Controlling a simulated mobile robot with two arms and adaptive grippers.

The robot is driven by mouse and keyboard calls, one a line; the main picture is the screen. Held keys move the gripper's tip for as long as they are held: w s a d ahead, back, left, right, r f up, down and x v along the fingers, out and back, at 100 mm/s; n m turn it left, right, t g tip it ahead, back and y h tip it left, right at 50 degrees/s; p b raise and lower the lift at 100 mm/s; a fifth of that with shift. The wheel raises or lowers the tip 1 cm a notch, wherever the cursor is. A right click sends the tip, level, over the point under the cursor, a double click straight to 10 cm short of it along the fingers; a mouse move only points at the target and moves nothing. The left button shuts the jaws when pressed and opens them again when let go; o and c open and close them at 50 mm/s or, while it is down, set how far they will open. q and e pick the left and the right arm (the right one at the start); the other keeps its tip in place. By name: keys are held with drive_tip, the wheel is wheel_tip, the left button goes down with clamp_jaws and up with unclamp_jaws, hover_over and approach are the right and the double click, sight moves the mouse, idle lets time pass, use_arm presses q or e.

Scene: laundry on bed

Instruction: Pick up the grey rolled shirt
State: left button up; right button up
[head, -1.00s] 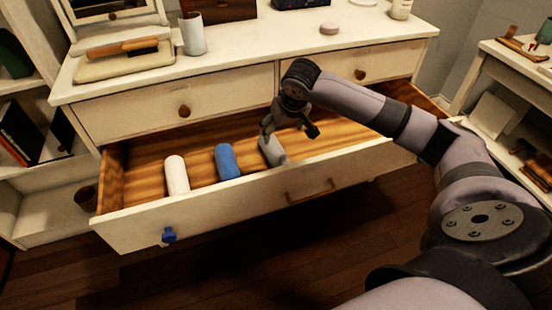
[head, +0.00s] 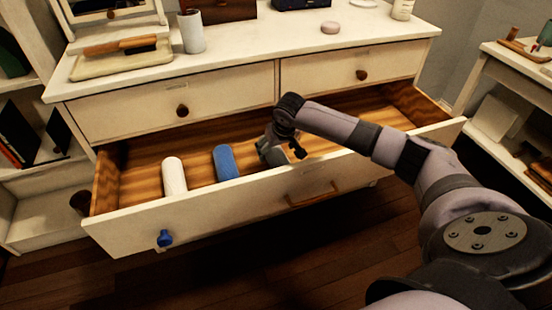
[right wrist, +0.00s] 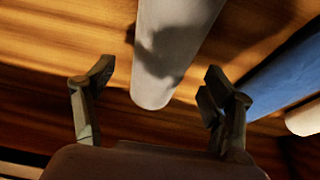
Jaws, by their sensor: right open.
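The grey rolled shirt (head: 274,157) lies in the open wooden drawer, right of a blue roll (head: 226,162) and a white roll (head: 174,177). My right gripper (head: 284,150) is open and low over the grey roll, partly hiding it in the head view. In the right wrist view the grey roll (right wrist: 170,50) runs from the top edge down to its rounded end, which lies between the spread fingers of my right gripper (right wrist: 158,80). Gaps show on both sides, and I see no grip on it. My left gripper is not in view.
The blue roll also shows in the right wrist view (right wrist: 284,75), close to the right finger. The drawer's right part is empty. The dresser top (head: 255,55) overhangs behind.

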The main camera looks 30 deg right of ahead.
sight(276, 150)
drive_tip(key=b+x, duration=0.1)
drive_tip(key=x, duration=0.3)
drive_tip(key=shift+r, duration=0.1)
drive_tip(key=shift+c, duration=0.4)
drive_tip(key=c, duration=1.3)
drive_tip(key=shift+r, duration=0.1)
